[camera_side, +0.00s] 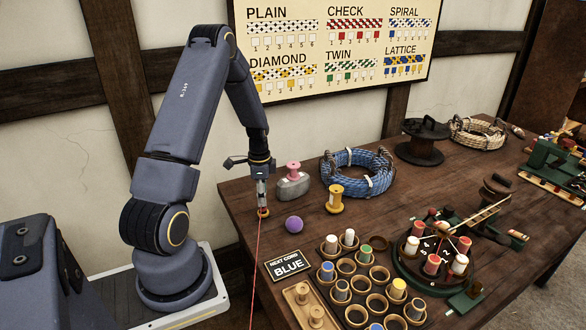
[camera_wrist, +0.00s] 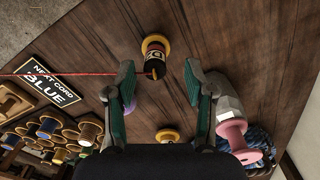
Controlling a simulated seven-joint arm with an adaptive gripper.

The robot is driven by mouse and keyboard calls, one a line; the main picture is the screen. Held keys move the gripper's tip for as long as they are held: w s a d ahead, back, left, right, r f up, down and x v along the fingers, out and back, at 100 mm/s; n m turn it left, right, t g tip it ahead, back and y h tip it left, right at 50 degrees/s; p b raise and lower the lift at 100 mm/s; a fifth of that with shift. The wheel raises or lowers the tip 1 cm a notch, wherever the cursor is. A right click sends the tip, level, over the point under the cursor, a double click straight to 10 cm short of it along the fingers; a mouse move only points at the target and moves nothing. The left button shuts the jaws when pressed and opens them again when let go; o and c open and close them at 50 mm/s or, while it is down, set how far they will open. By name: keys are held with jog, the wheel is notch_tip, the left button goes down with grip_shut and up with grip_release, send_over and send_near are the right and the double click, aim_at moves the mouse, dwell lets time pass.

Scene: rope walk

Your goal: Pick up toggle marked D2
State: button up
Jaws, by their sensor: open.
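The toggle (camera_wrist: 155,57) stands near the table edge in the wrist view, with an orange-yellow flange, a dark body and a pale label. The label's letters look like D2 but are small and turned. A taut red cord (camera_wrist: 60,74) runs from it to the left. My gripper (camera_wrist: 158,72) is open, its two green-grey fingers apart on either side of the toggle's near end, not closed on it. In the side view my gripper (camera_side: 262,203) points down at the table's left edge, just above the toggle's orange base (camera_side: 263,213), and largely hides it.
A purple ball (camera_side: 293,224), a yellow spool (camera_side: 335,199) and a grey weight (camera_side: 293,187) with a pink spool (camera_side: 293,171) stand close by. Behind is a blue rope coil (camera_side: 355,172). A "NEXT CORD BLUE" sign (camera_side: 289,265) and a bobbin rack (camera_side: 365,285) lie nearer the camera.

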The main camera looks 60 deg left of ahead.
aim_at(263, 212)
jog(key=f, duration=0.4)
jog(key=shift+s+d+f, duration=0.1)
jog(key=shift+d, duration=0.15)
grip_shut()
